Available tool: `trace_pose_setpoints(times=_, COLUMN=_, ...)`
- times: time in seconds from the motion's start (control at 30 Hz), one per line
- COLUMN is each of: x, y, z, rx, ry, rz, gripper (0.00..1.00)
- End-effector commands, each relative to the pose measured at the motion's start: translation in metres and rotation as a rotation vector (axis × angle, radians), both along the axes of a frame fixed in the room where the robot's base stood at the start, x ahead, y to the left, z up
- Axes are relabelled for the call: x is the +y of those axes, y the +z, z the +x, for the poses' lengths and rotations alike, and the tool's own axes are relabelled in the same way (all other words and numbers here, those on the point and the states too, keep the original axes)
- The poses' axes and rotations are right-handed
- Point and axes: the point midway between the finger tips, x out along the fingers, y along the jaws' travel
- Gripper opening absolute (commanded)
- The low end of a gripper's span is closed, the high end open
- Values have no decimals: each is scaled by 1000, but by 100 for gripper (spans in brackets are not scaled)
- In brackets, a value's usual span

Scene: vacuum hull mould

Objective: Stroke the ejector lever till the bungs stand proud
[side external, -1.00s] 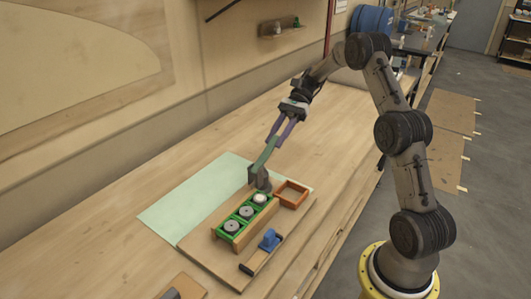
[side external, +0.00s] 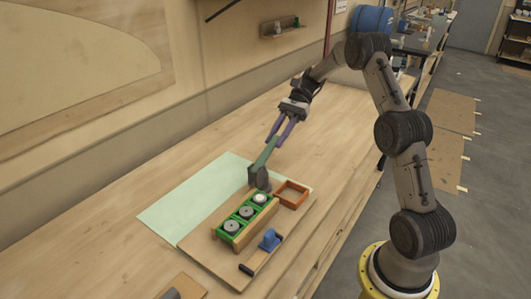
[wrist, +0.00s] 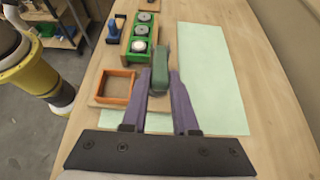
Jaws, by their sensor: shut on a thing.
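My gripper (side external: 277,138), with purple fingers, is shut on the green lever (side external: 264,157). In the wrist view the lever (wrist: 161,72) stands between the fingertips (wrist: 161,96). Its lower end meets a dark grey piece (side external: 259,177) at the far end of the green mould block (side external: 222,232). Round bungs sit in a row in the block: two grey ones (side external: 231,226) (side external: 246,212) and a pale one (side external: 260,198) nearest the lever. I cannot tell how far they stand above the block.
An empty orange frame (side external: 291,194) lies beside the lever's end of the block. A blue-handled tool (side external: 269,241) lies on the wooden board (side external: 203,257). A pale green sheet (side external: 180,207) lies behind. The bench beyond it is clear.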

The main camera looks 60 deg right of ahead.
Motion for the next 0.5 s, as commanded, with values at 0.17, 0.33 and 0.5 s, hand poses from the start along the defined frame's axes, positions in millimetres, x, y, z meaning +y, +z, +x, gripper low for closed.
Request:
trace_pose_setpoints(times=0.17, x=-3, y=-9, z=0, rx=1, ry=-2, rz=-1, gripper=0)
trace_pose_setpoints(times=0.33, x=-7, y=-23, z=0, rx=2, ry=-1, rz=0, gripper=0)
trace_pose_setpoints(times=0.5, x=-11, y=-34, z=0, rx=1, ry=-2, rz=-2, gripper=0)
